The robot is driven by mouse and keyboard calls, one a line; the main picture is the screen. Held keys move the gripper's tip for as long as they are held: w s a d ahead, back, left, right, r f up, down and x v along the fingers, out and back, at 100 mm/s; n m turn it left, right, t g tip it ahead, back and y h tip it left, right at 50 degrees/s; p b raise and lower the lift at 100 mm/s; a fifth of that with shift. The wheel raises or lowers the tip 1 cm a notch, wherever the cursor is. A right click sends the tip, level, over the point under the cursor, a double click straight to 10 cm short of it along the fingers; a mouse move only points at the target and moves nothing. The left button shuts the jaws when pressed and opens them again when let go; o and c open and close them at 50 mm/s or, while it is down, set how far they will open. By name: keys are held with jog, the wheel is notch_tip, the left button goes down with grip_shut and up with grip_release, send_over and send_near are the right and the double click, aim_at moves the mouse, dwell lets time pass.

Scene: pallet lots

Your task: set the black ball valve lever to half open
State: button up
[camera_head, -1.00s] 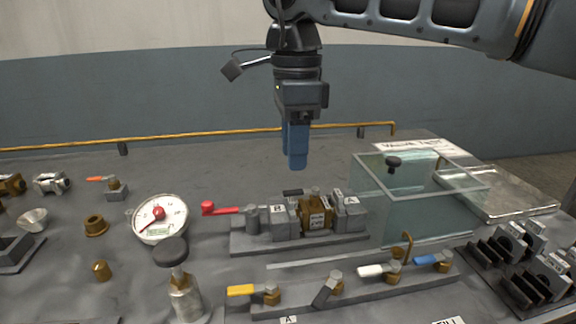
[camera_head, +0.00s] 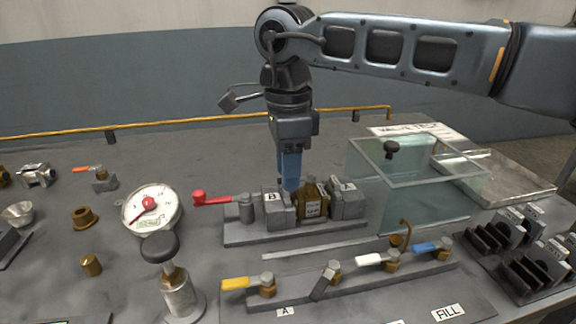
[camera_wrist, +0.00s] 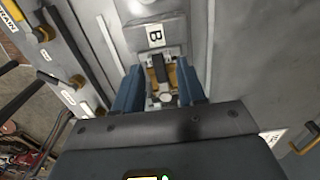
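The black ball valve lever (camera_wrist: 161,68) shows in the wrist view, on a brass valve with a silver nut, pointing toward the block marked B (camera_wrist: 153,35). In the head view the brass valve body (camera_head: 312,203) sits between the grey blocks marked B (camera_head: 273,205) and A (camera_head: 347,200); my fingers hide the lever there. My gripper (camera_head: 291,188) points down over the valve beside block B. In the wrist view its two blue fingers (camera_wrist: 160,78) stand apart, one on each side of the lever, with a gap visible. Contact cannot be told.
A red-handled lever (camera_head: 212,198) stands left of the valve, near a gauge (camera_head: 151,209). In front is a manifold with yellow (camera_head: 235,284), dark, white and blue levers. A glass tank (camera_head: 420,190) stands close on the right.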

jog(key=shift+c, duration=0.3)
grip_shut()
jog(key=shift+s+n, duration=0.1)
jog(key=shift+n, duration=0.3)
jog(key=shift+s+d+n, duration=0.3)
jog(key=shift+s+n, duration=0.05)
jog(key=shift+n, duration=1)
jog(key=shift+s+d+n, duration=0.35)
jog(key=shift+n, duration=0.95)
jog(key=shift+s+d+n, duration=0.3)
jog(key=shift+s+n, duration=0.05)
jog(key=shift+n, duration=1)
jog(key=shift+o, duration=0.3)
grip_release()
